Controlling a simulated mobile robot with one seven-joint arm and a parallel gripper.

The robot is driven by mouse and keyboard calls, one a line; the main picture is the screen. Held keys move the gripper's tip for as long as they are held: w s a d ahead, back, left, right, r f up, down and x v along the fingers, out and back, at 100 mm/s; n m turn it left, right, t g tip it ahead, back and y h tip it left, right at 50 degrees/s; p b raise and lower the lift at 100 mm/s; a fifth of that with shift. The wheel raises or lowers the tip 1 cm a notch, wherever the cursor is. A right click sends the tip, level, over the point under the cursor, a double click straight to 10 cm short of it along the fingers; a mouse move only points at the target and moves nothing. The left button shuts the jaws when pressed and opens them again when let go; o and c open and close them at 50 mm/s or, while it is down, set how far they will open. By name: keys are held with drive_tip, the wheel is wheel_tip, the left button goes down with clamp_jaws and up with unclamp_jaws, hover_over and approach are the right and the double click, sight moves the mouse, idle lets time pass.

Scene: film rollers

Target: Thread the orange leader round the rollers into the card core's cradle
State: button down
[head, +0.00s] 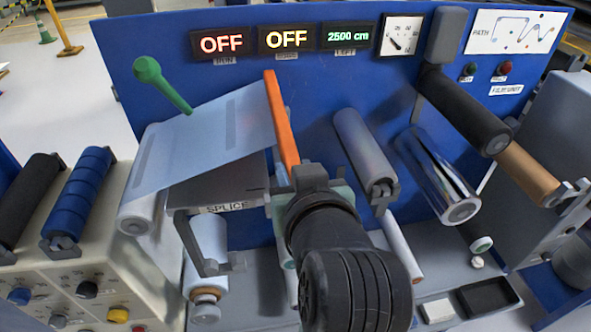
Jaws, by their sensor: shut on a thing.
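The orange leader (281,115) is a stiff strip along the right edge of the pale film (205,140). The film stretches up from a roller at the left over the splice table (222,195). My gripper (300,175) is at the leader's near end and shut on it; its fingertips are mostly hidden by the wrist. Right of it stand a grey roller (360,150), a shiny chrome roller (435,175) and a black roller (465,112). The brown card core (530,172) is at the right, its near end at a grey cradle (572,192).
A green-knobbed lever (160,80) rises behind the film. The blue back panel (330,90) carries displays and a path diagram (515,32). Lower pale rollers (403,250) partly show beside my arm. A black tray (488,297) and white block (438,310) lie front right.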

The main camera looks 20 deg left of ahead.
drive_tip(key=shift+r+p, duration=2.25)
drive_tip(key=shift+r, duration=0.25)
drive_tip(key=shift+f, duration=0.1)
